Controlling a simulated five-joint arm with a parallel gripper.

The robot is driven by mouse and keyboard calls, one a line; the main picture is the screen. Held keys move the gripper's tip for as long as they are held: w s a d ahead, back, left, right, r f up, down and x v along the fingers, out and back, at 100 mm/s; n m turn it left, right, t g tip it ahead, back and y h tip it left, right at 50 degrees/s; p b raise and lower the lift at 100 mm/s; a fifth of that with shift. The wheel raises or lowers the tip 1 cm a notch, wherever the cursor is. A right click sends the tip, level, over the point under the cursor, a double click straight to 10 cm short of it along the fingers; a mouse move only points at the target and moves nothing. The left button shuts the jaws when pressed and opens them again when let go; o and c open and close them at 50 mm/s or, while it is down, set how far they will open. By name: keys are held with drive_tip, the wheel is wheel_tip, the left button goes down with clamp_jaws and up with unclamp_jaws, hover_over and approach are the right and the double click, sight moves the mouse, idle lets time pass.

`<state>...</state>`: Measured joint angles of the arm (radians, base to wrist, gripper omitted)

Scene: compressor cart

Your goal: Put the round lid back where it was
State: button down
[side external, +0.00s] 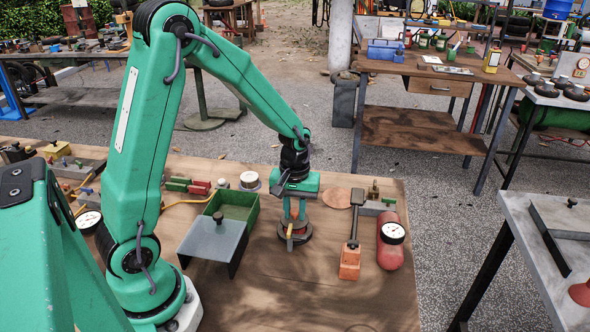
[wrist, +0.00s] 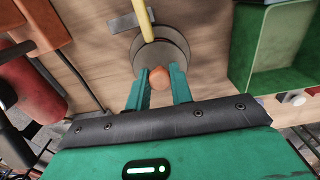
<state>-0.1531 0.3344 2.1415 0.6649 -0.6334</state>
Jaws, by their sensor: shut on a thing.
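The round lid (wrist: 178,54) shows in the wrist view as a grey disc with an orange knob (wrist: 159,77). My gripper (wrist: 157,88) is shut on the knob, one green finger on each side. In the side external view my gripper (side external: 296,214) points straight down at the round dark piece (side external: 296,238) on the wooden table top. A yellow handle (wrist: 146,22) reaches across the disc from the far side. I cannot tell whether the lid rests on something beneath it or hangs just above, as the gripper and knob hide part of it.
A green open box (side external: 240,205) and a grey plate on legs (side external: 212,240) stand left of my gripper. A long-handled tool on an orange block (side external: 350,264) and a red cylinder with gauge (side external: 391,254) stand right. A copper disc (side external: 337,197) lies behind. The front right table is clear.

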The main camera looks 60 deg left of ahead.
sight(295, 210)
drive_tip(key=shift+f, duration=0.1)
drive_tip(key=c, duration=1.2)
unclamp_jaws()
drive_tip(key=shift+c, duration=0.2)
wheel_tip(295, 210, up, 12)
